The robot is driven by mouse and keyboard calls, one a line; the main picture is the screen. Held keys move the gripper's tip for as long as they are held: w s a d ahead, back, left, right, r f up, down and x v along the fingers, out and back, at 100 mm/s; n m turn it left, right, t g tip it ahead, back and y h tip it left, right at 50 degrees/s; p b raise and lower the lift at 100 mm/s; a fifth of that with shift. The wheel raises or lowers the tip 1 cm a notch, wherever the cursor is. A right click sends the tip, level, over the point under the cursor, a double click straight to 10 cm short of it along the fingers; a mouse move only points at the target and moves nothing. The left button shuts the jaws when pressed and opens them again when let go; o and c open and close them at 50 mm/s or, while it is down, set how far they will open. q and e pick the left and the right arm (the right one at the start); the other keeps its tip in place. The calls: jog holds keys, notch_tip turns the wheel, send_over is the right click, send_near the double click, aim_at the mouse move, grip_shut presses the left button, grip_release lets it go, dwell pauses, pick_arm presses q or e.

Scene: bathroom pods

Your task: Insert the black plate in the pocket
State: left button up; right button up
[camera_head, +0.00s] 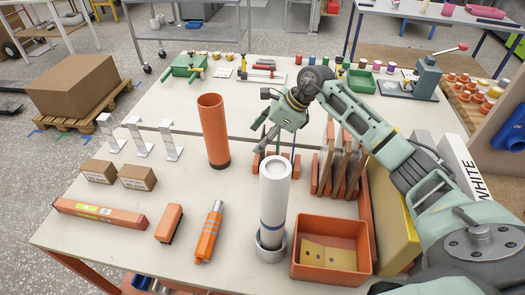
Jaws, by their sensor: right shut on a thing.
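My right gripper (266,134) is at the middle of the table, just behind the tall white cylinder (275,195), pointing down. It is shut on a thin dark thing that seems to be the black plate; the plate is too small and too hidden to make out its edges. An orange holder (290,158) with upright slots stands just below and behind the gripper, partly hidden by the cylinder. I cannot tell which opening is the pocket, nor whether the plate touches the holder. My left gripper is not in view.
An orange bin (331,250) is at the front right. An orange tube (213,130) stands to the left. A screwdriver-like orange tool (208,234) and small boxes lie front left.

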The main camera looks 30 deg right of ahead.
jog(key=shift+r, duration=0.1)
jog(key=shift+c, duration=1.1)
jog(key=shift+r+p, duration=1.55)
jog(key=shift+r, duration=1.45)
